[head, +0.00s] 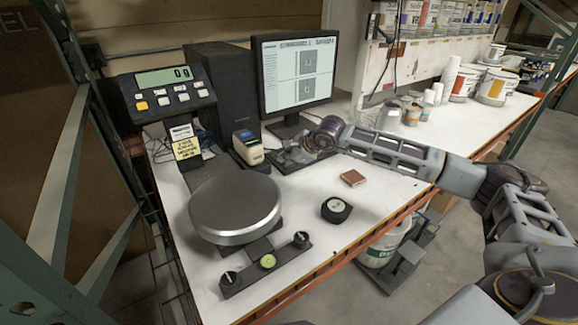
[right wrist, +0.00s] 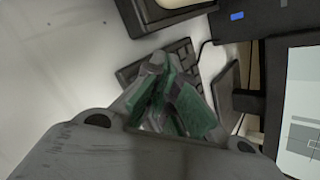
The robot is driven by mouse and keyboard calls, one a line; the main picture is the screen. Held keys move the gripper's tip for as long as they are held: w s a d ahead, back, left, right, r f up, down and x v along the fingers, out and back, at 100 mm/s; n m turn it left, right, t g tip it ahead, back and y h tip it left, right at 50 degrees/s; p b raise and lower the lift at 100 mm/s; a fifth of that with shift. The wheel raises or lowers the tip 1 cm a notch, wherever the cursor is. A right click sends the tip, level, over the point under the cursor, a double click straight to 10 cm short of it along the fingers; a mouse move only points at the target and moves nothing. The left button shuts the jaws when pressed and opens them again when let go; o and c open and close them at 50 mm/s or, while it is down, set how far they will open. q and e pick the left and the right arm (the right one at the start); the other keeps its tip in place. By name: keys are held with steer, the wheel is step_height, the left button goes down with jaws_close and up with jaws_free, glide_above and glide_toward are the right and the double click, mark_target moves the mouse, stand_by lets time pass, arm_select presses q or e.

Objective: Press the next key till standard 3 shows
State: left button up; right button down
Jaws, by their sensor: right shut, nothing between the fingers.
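The monitor (head: 297,72) is lit, with a heading and two grey square pictures, one above the other. The heading is too small to read surely, so I cannot tell which standard it shows. A dark keyboard (head: 318,158) lies in front of the monitor, partly hidden by my right gripper (head: 290,154). In the right wrist view the shut, empty fingers (right wrist: 160,62) overlap the keyboard (right wrist: 184,50). I cannot tell which key lies under the fingertips, or whether they touch it. My left gripper is out of view.
A scale with a round platform (head: 236,205) and a readout (head: 164,77) stands at left. A label printer (head: 248,148) is beside the black computer tower (head: 222,85). Cups and cans stand behind my right arm.

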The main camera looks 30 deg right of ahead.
mark_target(287, 166)
steer(key=shift+f, duration=0.15)
steer(key=shift+r, duration=0.2)
stand_by(0.5)
steer(key=shift+r, duration=0.6)
steer(key=shift+r, duration=0.1)
steer(key=shift+r+p, duration=0.95)
steer(key=shift+r, duration=1.45)
stand_by(0.5)
